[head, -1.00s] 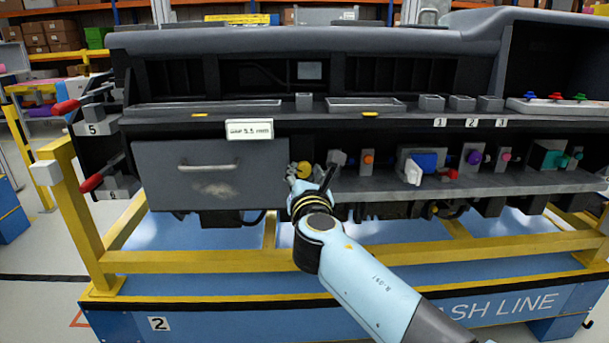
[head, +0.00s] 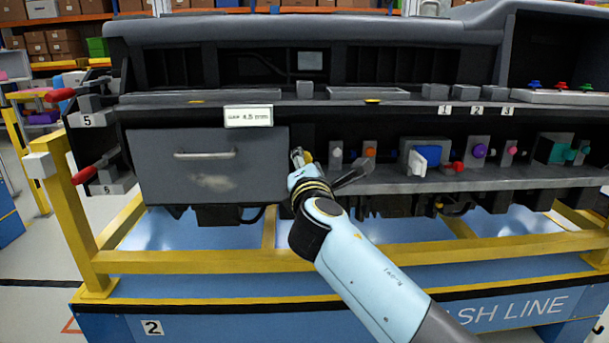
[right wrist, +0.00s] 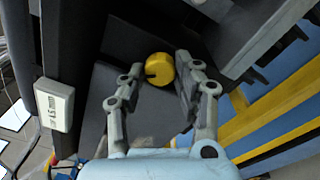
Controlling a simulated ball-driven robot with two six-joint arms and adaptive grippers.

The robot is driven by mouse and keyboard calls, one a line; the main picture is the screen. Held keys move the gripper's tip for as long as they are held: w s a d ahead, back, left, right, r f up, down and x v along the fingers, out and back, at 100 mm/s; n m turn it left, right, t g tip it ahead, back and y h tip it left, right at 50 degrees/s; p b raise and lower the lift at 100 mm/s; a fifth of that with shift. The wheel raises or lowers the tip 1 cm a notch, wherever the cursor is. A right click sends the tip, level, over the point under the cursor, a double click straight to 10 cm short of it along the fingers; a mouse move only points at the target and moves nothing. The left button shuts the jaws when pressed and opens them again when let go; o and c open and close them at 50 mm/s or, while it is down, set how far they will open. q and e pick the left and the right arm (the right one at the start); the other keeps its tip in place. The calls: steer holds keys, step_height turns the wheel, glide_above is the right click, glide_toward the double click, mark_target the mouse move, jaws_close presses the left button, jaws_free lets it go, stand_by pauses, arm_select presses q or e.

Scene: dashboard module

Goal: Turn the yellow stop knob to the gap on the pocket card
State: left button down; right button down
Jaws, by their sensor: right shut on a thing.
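The yellow stop knob (right wrist: 158,69) is round with a dark notch at its edge. In the head view the yellow knob (head: 307,157) is partly hidden by my right gripper (head: 300,160), just right of the grey drawer. In the right wrist view my right gripper (right wrist: 161,74) has a finger on each side of the knob and is shut on it. A white card (head: 248,116) sits above the drawer's right part. The card also shows in the right wrist view (right wrist: 54,105); its small print looks like 4.5 mm. My left gripper is out of view.
The grey drawer (head: 205,167) with a bar handle is left of the knob. To the right, a shelf carries several coloured knobs, a blue block with a white lever (head: 425,158) and a purple knob (head: 479,151). A yellow frame rail (head: 400,254) runs below.

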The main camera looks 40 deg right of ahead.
arm_select(q)
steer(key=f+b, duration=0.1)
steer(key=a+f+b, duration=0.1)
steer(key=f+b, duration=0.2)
steer(key=b, duration=0.1)
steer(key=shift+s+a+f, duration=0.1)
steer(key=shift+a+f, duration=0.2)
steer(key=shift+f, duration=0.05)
arm_select(e)
steer(key=m, duration=0.8)
steer(key=shift+f, duration=0.15)
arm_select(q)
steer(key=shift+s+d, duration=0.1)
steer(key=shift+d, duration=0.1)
arm_select(e)
steer(key=c, duration=0.9)
jaws_free()
steer(key=shift+c, duration=0.2)
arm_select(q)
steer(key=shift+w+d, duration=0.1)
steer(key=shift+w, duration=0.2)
arm_select(e)
steer(key=v, duration=0.7)
steer(key=shift+s+a, duration=0.2)
